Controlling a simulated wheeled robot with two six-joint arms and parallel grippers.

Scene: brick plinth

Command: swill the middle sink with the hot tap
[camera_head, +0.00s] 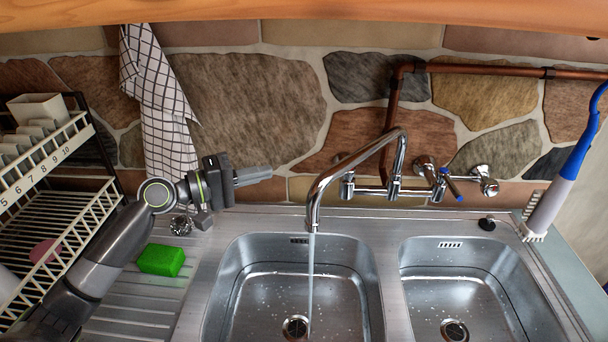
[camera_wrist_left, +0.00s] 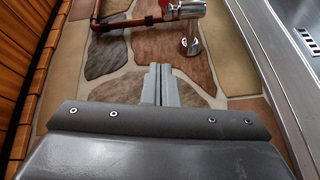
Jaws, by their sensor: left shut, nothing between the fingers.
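A chrome mixer tap (camera_head: 393,165) is mounted on the stone wall, and its long curved spout (camera_head: 314,205) hangs over a steel sink basin (camera_head: 232,290) in the middle of the head view. Water (camera_head: 310,262) runs from the spout into this basin near its drain. A blue lever (camera_head: 452,184) marks the tap's right side. In the left wrist view, chrome tap parts (camera_wrist_left: 188,10) with a red mark show at the top edge. My left gripper (camera_head: 262,175) is shut and empty, left of the spout and apart from the tap. Its closed fingers (camera_wrist_left: 160,80) point toward the tap.
A second basin (camera_head: 410,288) lies to the right. A green sponge (camera_head: 161,260) and a steel scourer (camera_head: 181,225) lie on the left drainboard. A dish rack (camera_head: 60,150) stands at left, a checked towel (camera_head: 160,100) hangs behind, and a blue-white brush (camera_head: 560,180) stands at right.

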